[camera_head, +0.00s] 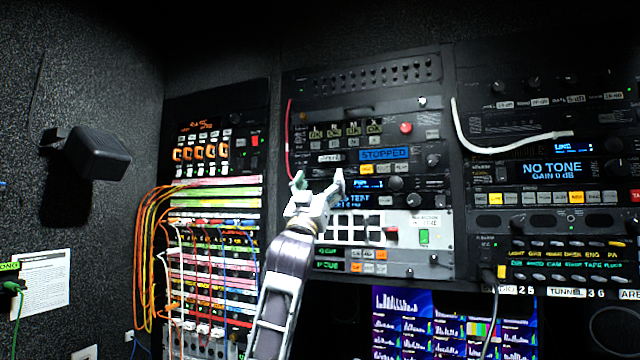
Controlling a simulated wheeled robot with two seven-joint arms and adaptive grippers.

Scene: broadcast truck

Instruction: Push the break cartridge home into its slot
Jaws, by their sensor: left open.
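A cartridge with a pale label (329,157) sits in the front of a black rack unit, left of a blue display reading STOPPED (384,154). Its lettering is too small to read surely, and I cannot tell how far it stands out of its slot. My left gripper (318,181) is open and empty, just below the cartridge in the picture, fingers pointing up toward the rack. I see no contact between its fingertips and the cartridge. My right gripper is not in view.
A patch bay (215,233) with orange, white, red and blue cables fills the left. A red cable hangs at the rack's left edge and a white cable (500,146) loops at right. A red knob (406,128) sticks out above the display. Monitors (425,322) are below.

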